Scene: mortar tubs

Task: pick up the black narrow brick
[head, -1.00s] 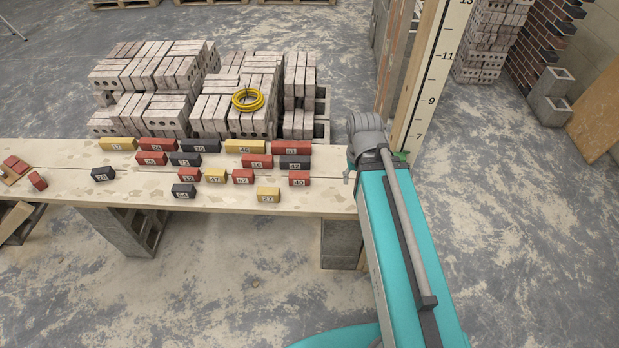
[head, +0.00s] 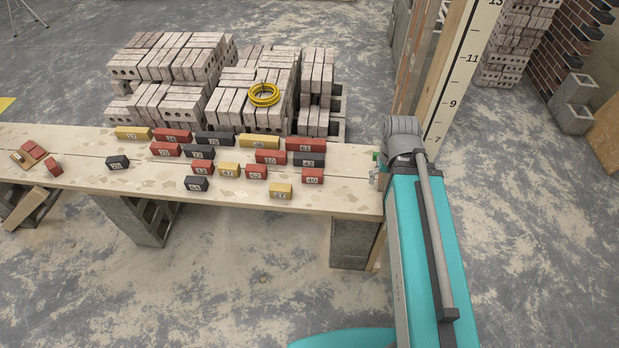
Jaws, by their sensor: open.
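Several black bricks stand among red and yellow ones on a plank table (head: 330,197). Two short black bricks are nearer the front: one at the left (head: 118,162), one nearer the middle (head: 196,184). Longer-looking black bricks stand in the back rows: one at the back (head: 215,139), one just in front of it (head: 199,152), and one at the right (head: 309,160). I cannot tell for certain which is the narrow one. My arm rises at the right, beside the table's right end. My gripper cannot be made out; the arm seems to hide it.
Red and yellow bricks, such as a yellow one (head: 280,191) and a red one (head: 312,176), stand close around the black ones. Stacked grey bricks with a yellow coil (head: 263,95) stand behind. A tall marked post (head: 462,75) rises beside my arm. The table's front strip is mostly clear.

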